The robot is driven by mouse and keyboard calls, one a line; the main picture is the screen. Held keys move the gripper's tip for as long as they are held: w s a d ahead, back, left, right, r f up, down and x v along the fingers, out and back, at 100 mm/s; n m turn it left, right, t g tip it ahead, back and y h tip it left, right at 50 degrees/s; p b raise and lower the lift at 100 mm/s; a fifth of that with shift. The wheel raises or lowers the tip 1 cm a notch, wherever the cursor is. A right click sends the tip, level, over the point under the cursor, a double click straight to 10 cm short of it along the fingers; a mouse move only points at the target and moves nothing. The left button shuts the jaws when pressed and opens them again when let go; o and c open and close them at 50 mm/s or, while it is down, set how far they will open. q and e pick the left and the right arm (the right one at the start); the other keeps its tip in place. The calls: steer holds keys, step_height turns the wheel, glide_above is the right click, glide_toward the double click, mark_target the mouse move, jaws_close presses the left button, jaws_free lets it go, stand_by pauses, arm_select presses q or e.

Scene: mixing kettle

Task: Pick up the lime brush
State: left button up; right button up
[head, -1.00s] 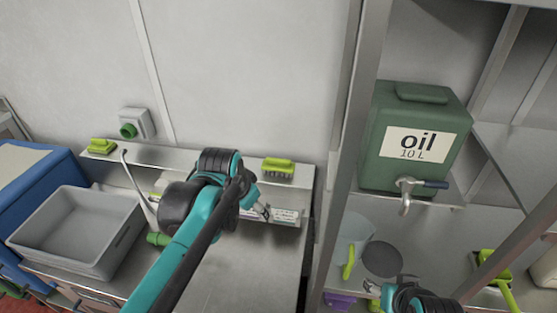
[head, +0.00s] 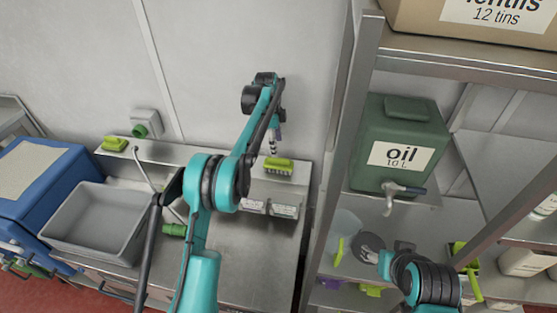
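A lime brush (head: 279,164) with bristles underneath rests on the narrow metal ledge along the wall, near its right end. A second lime brush-like item (head: 115,143) lies at the ledge's left end. My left gripper (head: 271,148) points down just above and slightly left of the right-hand brush. It is too small to tell whether its fingers are open, and whether it touches the brush is unclear.
A grey basin (head: 95,222) and a blue container (head: 36,190) stand at the left. A green oil container (head: 400,145) with a tap sits on the right shelf rack, whose upright post (head: 345,150) stands right of the ledge. A clear pitcher (head: 347,228) stands below.

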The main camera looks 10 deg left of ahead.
mark_target(278, 159)
arm_select(q)
steer(key=shift+w+f, duration=0.2)
steer(key=shift+f, duration=0.4)
steer(key=f, duration=0.7)
steer(key=shift+d+f, duration=0.1)
steer(key=shift+d, duration=0.2)
steer(key=c, duration=1.4)
step_height(278, 159, up, 10)
steer(key=shift+r, duration=0.1)
steer(key=o, duration=0.8)
steer(key=shift+c, duration=0.2)
steer(key=c, duration=0.5)
